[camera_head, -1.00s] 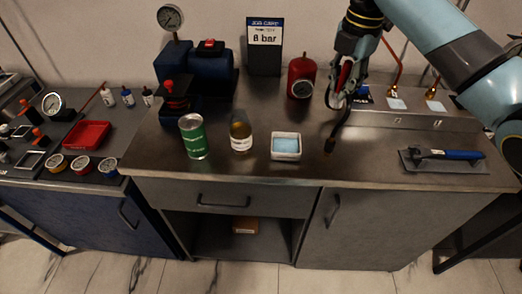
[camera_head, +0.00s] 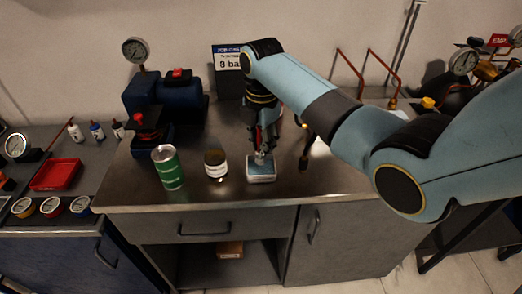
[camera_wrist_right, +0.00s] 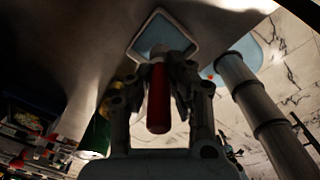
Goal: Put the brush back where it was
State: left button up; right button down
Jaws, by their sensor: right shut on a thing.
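The brush (camera_wrist_right: 158,100) has a red handle. It is in my right gripper (camera_head: 262,150), which is shut on it. In the head view the gripper points down over a small white square dish (camera_head: 262,178) with a light blue inside, at the front middle of the bench. In the right wrist view, the brush's far end overlaps the dish (camera_wrist_right: 136,50), and the fingers (camera_wrist_right: 160,62) close around it. I cannot tell whether the brush touches the dish. My left gripper is not in view.
A green can (camera_head: 167,168) and an amber jar with a white label (camera_head: 215,164) stand left of the dish. A dark hanging piece (camera_head: 304,160) is close on its right. A blue compressor (camera_head: 180,98) stands behind.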

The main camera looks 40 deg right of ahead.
notch_tip(320, 180, down, 2)
jog(key=shift+f, duration=0.35)
jog(key=shift+f, duration=0.1)
jog(key=c, duration=1.2)
grip_release()
jog(key=shift+c, duration=0.2)
notch_tip(320, 180, up, 12)
jog(key=shift+s+r, duration=0.15)
